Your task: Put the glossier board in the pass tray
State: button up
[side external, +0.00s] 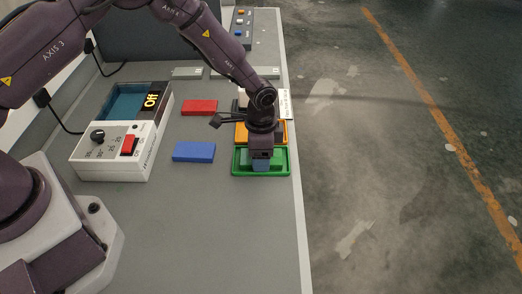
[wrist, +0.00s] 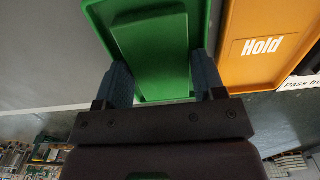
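A green board (wrist: 152,60) lies flat or nearly flat inside a green tray (side external: 236,172); the tray's rim also shows in the wrist view (wrist: 205,20). My gripper (wrist: 158,75) is low over this tray, its two blue-grey fingers on opposite long sides of the board. Whether they press on it or stand just clear does not show. A blue board (side external: 194,152) and a red board (side external: 199,108) lie flat on the grey bench, left of the trays. Gloss cannot be compared from these views. Any word on the green tray is hidden.
An orange tray marked Hold (wrist: 262,45) adjoins the green one. A white card starting "Pass" (wrist: 298,83) lies at the bench edge. A white meter (side external: 117,150) reading Off stands left. A button box (side external: 241,28) is at the back. The front bench is clear.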

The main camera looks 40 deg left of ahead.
jog(key=shift+o, duration=0.5)
notch_tip(320, 180, up, 14)
jog(key=shift+f, duration=0.25)
jog(key=s+a+r+n+t, duration=0.1)
jog(key=s+a+r, duration=0.1)
jog(key=r, duration=0.4)
jog(key=s+a+r+n+t, duration=0.1)
jog(key=s+a+r, duration=0.1)
jog(key=r, duration=0.3)
jog(key=s+a+r+n+t, duration=0.1)
jog(key=s+a+r+n, duration=0.1)
jog(key=s, duration=0.5)
jog(key=s+a+r+n+t, duration=0.1)
jog(key=s+r+n, duration=0.1)
jog(key=s+r, duration=0.2)
jog(key=s+a+r+n+t, duration=0.1)
jog(key=s+a+r+n, duration=0.1)
jog(key=s, duration=0.8)
jog(key=shift+s+a+r+n+t, duration=0.3)
jog(key=shift+r+n, duration=0.2)
jog(key=shift+r, duration=0.35)
